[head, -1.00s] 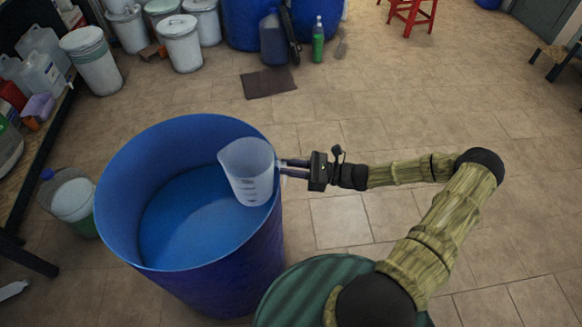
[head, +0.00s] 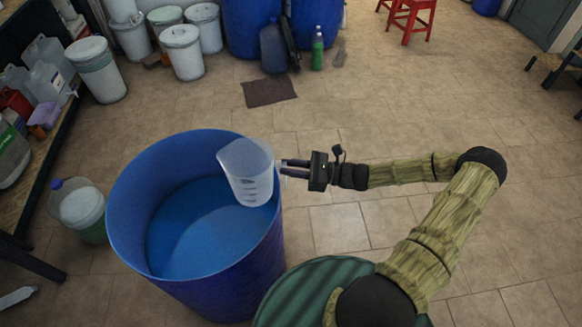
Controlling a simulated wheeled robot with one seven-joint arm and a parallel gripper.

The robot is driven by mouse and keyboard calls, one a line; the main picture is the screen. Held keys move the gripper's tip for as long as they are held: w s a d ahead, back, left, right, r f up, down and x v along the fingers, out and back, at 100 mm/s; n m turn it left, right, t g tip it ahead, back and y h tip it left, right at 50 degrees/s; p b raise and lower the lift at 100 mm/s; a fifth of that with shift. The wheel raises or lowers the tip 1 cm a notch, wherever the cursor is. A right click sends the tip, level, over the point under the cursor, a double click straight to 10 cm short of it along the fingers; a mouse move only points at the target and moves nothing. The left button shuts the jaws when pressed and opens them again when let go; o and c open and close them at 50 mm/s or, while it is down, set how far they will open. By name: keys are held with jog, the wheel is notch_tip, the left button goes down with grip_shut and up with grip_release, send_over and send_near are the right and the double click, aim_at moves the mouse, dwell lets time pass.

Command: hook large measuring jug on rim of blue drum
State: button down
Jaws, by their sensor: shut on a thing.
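The large measuring jug (head: 248,172) is translucent white with dark graduation marks. It appears in the head view at the right side of the blue drum, slightly tilted, its body overlapping the drum's opening. The blue drum (head: 230,270) is open at the top and shows a lighter blue inside, at the lower left of the view. My gripper (head: 284,168) comes from the right and is shut on the jug at its right side, where the handle is. The jug hides part of the drum's right rim. I cannot tell whether the jug touches the rim.
White buckets (head: 182,52), more blue drums (head: 250,25) and a green bottle (head: 317,50) stand at the back. A dark mat (head: 269,90) lies on the floor.

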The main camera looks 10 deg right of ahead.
jog(key=shift+r, duration=0.5)
notch_tip(320, 180, up, 5)
jog(key=p, duration=0.5)
jog(key=shift+r, duration=0.15)
